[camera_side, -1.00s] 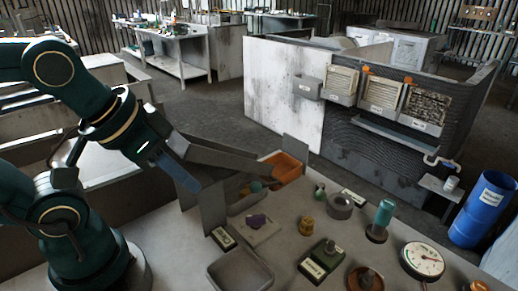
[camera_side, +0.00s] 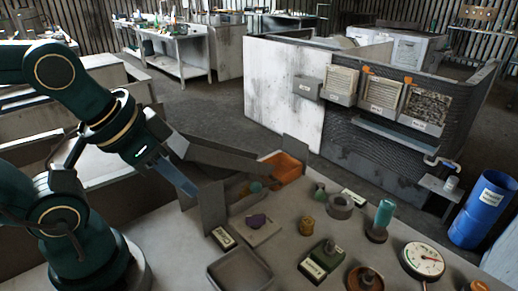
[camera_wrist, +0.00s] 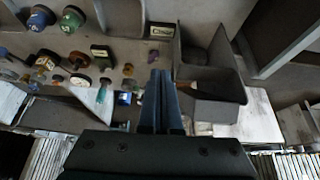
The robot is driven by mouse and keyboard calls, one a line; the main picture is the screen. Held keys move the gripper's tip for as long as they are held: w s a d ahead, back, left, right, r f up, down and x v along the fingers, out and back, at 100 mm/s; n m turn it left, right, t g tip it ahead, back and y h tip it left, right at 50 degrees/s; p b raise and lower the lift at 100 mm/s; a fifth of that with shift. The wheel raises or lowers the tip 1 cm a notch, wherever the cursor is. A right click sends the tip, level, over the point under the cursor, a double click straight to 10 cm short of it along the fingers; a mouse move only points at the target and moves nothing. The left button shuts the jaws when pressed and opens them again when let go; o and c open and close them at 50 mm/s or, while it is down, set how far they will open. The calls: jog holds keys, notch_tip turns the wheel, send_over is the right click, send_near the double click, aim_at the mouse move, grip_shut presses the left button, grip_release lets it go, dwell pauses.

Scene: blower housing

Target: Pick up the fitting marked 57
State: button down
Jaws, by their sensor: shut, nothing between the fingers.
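No number 57 can be read in either view, so I cannot tell which fitting bears it. The wrist view shows a blue-based part (camera_wrist: 40,20) and a green-based part (camera_wrist: 72,18) at upper left. My gripper (camera_side: 192,190) is shut and empty, left of these parts, beside the grey bin walls. Its fingers also show together in the wrist view (camera_wrist: 161,74).
An orange bin (camera_side: 284,168) and grey dividers stand behind the parts. An empty grey tray (camera_side: 240,270) lies at the front. A round dial gauge (camera_side: 424,260) is at right. A labelled block (camera_wrist: 160,30) lies ahead of the fingers, with a grey bin (camera_wrist: 216,112) to their right.

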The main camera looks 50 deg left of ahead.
jog(key=shift+c, duration=2.2)
grip_release()
jog(key=shift+w, duration=0.1)
jog(key=n+g, duration=0.4)
send_over(308, 221)
jog(key=f, duration=0.6)
jog(key=s+f, duration=0.1)
jog(key=f, duration=0.2)
jog(key=shift+f, duration=0.15)
jog(key=shift+w+d+f+n+y, duration=0.1)
jog(key=shift+w+f+n+y, duration=0.15)
jog(key=shift+f, duration=0.35)
jog(key=shift+w+f, duration=0.2)
jog(key=shift+f, duration=2.2)
